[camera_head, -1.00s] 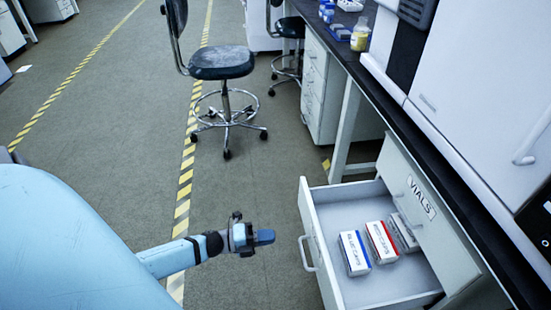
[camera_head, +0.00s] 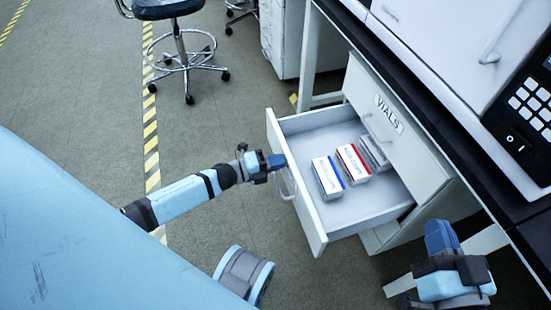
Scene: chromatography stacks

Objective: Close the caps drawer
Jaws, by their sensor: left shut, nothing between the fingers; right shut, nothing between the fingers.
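The open drawer (camera_head: 296,201) is pulled far out from the cabinet, with its front panel facing left. It holds small white boxes, one with a blue edge (camera_head: 327,178) and one with a red edge (camera_head: 353,162), plus grey-white ones behind. The open drawer's own label is not visible. My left gripper (camera_head: 277,162) is shut and empty at the outer side of the drawer front, by the upper end of the bar handle (camera_head: 288,185). I cannot tell whether it touches. My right gripper (camera_head: 440,236) is shut and empty at the lower right, beside the cabinet and apart from the drawer.
A shut drawer front labelled VIALS (camera_head: 389,114) is above the open drawer. A dark bench top (camera_head: 405,95) carries a white instrument with a keypad (camera_head: 529,107). A stool (camera_head: 187,65) stands on the floor at the upper left.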

